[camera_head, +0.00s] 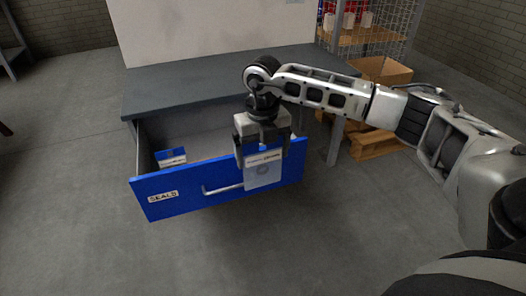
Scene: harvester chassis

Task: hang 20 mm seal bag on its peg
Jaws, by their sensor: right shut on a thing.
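My right gripper (263,154) points down over the right part of an open blue drawer (172,206) labelled SEALS. It is shut on a pale seal bag (263,172), which hangs upright below the fingers in front of the drawer face. The bag has a blue top band with lettering and a round grey ring shape on it. Its size lettering is too small to read. Another bag (172,157) with a blue and white label stands inside the drawer at the left. No peg can be made out. My left gripper does not show.
The drawer's handle (221,190) is on its front, partly behind the bag. A grey bench (190,90) with a bare top stands over the drawer. A cardboard box (384,70) on a wooden pallet (374,143) and a wire-mesh shelf (362,37) are at the back right.

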